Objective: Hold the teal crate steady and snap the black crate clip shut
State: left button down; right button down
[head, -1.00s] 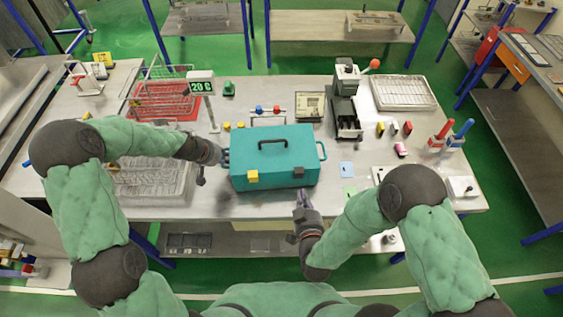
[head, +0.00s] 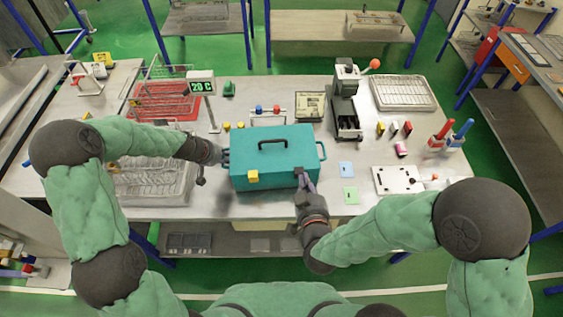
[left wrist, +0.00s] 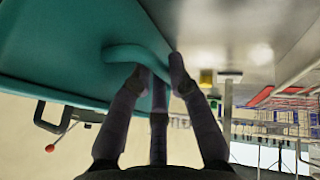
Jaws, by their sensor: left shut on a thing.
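The teal crate (head: 272,172) stands on the table, lid down, with a black handle (head: 287,142) on top. A yellow clip (head: 252,176) is on its front at the left. I cannot make out a black clip; the front right is partly hidden by my right gripper. My left gripper (head: 224,157) is shut on the crate's left side handle; in the left wrist view that teal handle (left wrist: 135,57) lies between its fingers (left wrist: 155,78). My right gripper (head: 305,180) is at the crate's front right, fingers pointing at it. Whether it touches or is open is unclear.
A wire rack (head: 165,102) and a digital display (head: 200,83) stand behind left. A lever device (head: 346,100) stands behind right. A white plate (head: 397,180) lies further right.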

pick_arm(q)
jog(key=c, duration=1.1)
grip_release()
jog(key=v, duration=1.2)
